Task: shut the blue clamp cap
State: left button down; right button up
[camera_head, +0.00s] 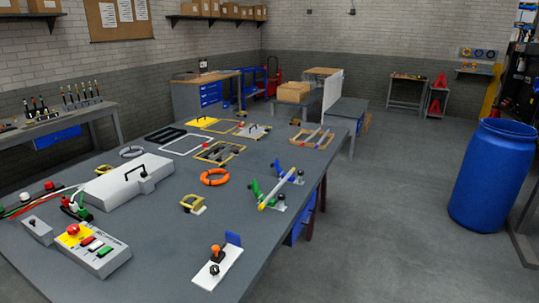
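A blue clamp cap (277,168) stands tilted up on a small clamp near the right edge of the large grey table (150,270). It looks open, leaning away to the left of a yellow and pale rod (277,189). A green clamp cap (255,188) stands up in a similar way nearer the camera, beside the same rod. The rod lies slantwise across the clamp bases. Fine details of the hinges are too small to tell. Neither of my grippers is in view.
A white plate with an orange-knobbed lever (215,252) and a blue upright panel (233,239) is at the near edge. An orange ring (214,177) and a yellow part (192,203) lie left of the clamps. A blue barrel (488,175) stands on the floor at right.

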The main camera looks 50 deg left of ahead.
aim_at(275, 164)
jog(key=i+u, duration=0.55)
jog(key=i+l+u, duration=0.15)
jog(key=i+u, duration=0.15)
jog(key=i, duration=0.8)
jog(key=i+u, duration=0.3)
jog(key=i, duration=0.2)
jog(key=i+u, duration=0.3)
jog(key=i, duration=0.2)
